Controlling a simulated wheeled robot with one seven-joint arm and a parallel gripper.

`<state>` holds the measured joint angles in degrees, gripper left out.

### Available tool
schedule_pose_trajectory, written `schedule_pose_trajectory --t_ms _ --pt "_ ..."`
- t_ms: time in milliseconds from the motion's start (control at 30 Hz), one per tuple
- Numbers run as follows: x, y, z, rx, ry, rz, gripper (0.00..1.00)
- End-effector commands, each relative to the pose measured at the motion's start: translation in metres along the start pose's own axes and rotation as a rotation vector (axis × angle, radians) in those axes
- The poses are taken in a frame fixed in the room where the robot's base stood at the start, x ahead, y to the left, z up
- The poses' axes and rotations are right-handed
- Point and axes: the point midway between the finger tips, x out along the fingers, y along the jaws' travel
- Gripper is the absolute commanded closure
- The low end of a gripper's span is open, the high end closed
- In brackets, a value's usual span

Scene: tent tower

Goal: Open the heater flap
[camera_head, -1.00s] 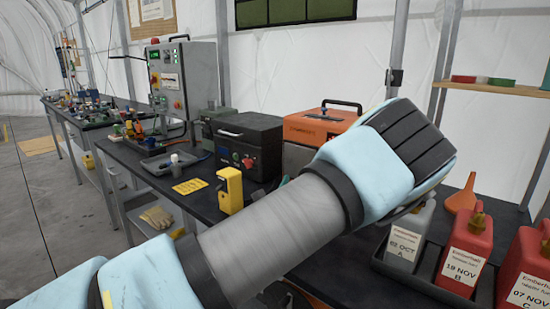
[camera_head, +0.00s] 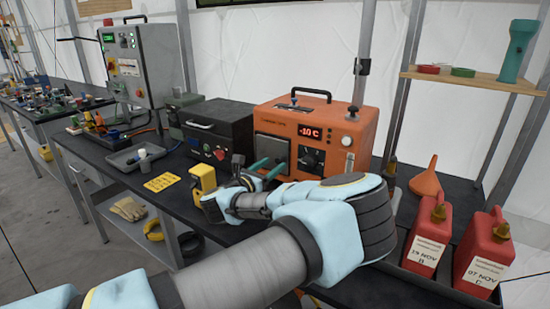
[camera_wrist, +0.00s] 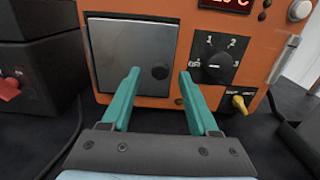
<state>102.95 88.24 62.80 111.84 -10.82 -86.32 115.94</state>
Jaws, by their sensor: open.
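The orange heater (camera_head: 345,125) stands on the black bench and shows -10 C on its red display. Its grey metal flap (camera_head: 270,148) is on the left of its front. In the wrist view the flap (camera_wrist: 120,50) lies flat and shut, with a dark round knob (camera_wrist: 160,71) at its lower right. My gripper (camera_head: 270,168) is in front of the flap. In the wrist view the teal fingers of my gripper (camera_wrist: 160,75) are open and empty, with the knob between the tips in the picture. I cannot tell whether they touch the flap.
A dial (camera_wrist: 213,66) and a yellow-handled valve (camera_wrist: 241,103) are right of the flap. A black box (camera_head: 220,135) stands close on the left. A yellow device (camera_head: 204,178) is near my gripper. Red cans (camera_head: 428,235) and an orange funnel (camera_head: 427,180) are at the right.

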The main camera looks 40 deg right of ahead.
Motion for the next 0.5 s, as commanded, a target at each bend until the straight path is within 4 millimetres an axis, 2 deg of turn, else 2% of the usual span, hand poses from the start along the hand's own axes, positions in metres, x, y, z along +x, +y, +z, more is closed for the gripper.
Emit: schedule_pose_trajectory --t_ms 200,500 --pt "0.023 0.001 0.001 -0.001 0.000 0.001 0.39" --pt "0.027 0.000 -0.001 -0.001 0.000 0.001 0.39"
